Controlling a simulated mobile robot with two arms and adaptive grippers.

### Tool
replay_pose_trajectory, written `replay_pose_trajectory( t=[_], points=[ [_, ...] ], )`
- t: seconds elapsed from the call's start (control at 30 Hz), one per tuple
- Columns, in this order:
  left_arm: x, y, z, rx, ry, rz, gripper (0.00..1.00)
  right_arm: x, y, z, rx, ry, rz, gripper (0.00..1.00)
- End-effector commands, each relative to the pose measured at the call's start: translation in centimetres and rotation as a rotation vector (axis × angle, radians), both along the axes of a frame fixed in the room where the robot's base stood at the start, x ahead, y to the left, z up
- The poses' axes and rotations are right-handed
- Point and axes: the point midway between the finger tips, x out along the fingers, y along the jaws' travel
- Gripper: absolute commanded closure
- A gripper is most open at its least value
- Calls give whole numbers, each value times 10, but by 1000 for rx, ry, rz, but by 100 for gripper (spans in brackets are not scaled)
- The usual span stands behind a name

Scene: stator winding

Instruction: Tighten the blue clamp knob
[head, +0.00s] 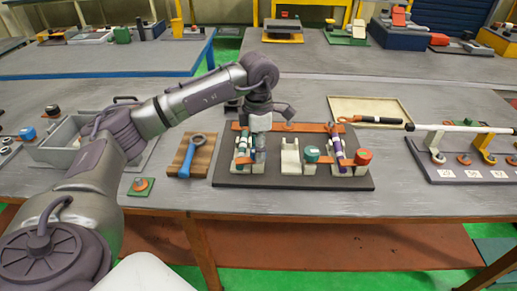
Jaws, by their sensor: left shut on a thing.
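A dark fixture board (230,177) lies on the grey table. It carries a green-and-white roll (243,149) at the left, a white cradle (290,157), a teal knob (312,154), a purple-and-white roll (337,149) and a red knob (364,157). No blue knob shows elsewhere on the board. My right gripper is out of view.
A blue-handled ring tool (190,157) lies on a wooden block left of the board. A beige tray (375,108) and an orange-handled tool (372,119) lie behind it. A rack with a white bar (462,128) stands at right.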

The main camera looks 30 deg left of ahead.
Motion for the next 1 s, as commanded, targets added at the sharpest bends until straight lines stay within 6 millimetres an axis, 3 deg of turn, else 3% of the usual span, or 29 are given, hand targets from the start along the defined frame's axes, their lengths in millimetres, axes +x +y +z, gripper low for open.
replay_pose_trajectory(
  t=[0.3,0.8,0.83,0.97,1.0],
  points=[
    [3,2,7,0,-17,-104,90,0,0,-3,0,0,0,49],
    [3,3,7,2,-18,-121,90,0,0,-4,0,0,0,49],
    [3,3,7,2,-18,-121,53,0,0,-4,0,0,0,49],
    [3,2,6,2,-16,-122,32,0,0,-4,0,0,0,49],
    [3,2,6,1,-13,-123,31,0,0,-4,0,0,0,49]
  ],
)
